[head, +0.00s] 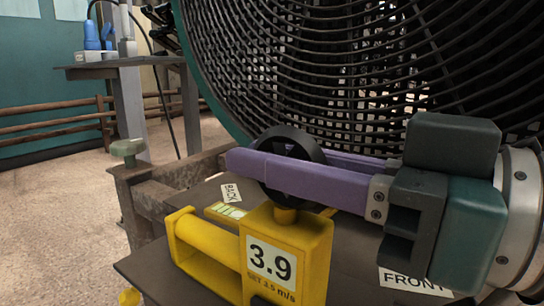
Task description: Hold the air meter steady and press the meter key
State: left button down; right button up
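The yellow air meter (315,255) stands upright on a dark table, partly cut off by the lower frame edge. Its display (270,264) reads 3.9, with "SET 3.5 m/s" below. A black ring (284,137) tops it on a short neck, and a yellow handle (190,248) is at its left. A small dark part at the bottom edge may be the key; I cannot tell. My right gripper (250,160) reaches in from the right with purple fingers, one before and one behind the ring. Whether they grip it is unclear. My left gripper is out of view.
A large dark wire spring or guard (340,70) fills the area behind. The table (150,270) bears BACK (231,194) and FRONT (415,283) labels. A rusty frame (150,195) with a knob (128,148) stands behind left. A grey stand (130,100) is farther back; open floor lies left.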

jog(key=o, duration=0.5)
jog(key=shift+d, duration=0.1)
